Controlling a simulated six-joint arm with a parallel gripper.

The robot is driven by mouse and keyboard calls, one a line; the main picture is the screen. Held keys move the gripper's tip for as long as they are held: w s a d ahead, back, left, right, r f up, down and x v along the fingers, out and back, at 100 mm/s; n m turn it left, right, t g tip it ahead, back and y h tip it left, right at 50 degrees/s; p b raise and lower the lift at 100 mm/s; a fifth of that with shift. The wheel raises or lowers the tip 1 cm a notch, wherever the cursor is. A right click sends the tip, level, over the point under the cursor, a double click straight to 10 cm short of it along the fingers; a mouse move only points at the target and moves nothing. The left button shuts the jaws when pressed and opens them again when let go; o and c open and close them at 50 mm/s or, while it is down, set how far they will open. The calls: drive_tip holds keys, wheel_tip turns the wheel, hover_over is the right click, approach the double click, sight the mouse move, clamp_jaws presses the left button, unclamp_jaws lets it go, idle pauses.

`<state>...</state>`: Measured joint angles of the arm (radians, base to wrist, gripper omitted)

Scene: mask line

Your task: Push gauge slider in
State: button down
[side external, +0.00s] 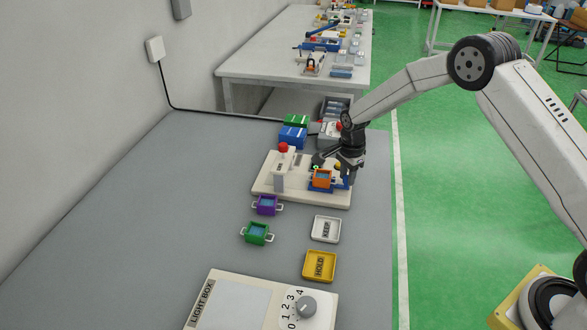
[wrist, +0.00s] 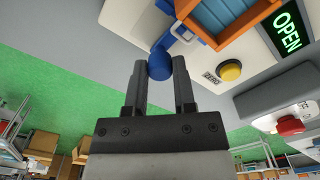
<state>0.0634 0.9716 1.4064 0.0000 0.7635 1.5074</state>
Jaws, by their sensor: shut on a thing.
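The gauge is a cream board (side external: 272,187) on the grey table. In the wrist view, my gripper (wrist: 160,67) is shut on the blue slider knob (wrist: 159,62), one finger on each side. The orange frame (wrist: 212,38) is just beyond the knob. A display (wrist: 286,28) on the gauge reads OPEN in green. In the side view, the wrist and fingers hide most of the knob.
A yellow button (wrist: 231,72) is close to the right finger. A post with a red knob (side external: 283,147) stands at the board's left. Purple (side external: 266,206) and green (side external: 256,233) framed pieces, KEEP (side external: 326,242) and HOLD (side external: 319,279) trays and the light box (side external: 214,282) lie nearer.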

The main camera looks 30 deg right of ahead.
sight(310, 181)
idle(0.6)
drive_tip(key=w+a, duration=0.7)
drive_tip(key=shift+w, duration=0.15)
drive_tip(key=shift+w+a+r, duration=0.1)
drive_tip(key=shift+w+a, duration=0.35)
drive_tip(key=shift+a, duration=0.1)
drive_tip(key=shift+c, duration=2.4)
unclamp_jaws()
drive_tip(key=shift+a, duration=0.1)
drive_tip(key=shift+o, duration=0.2)
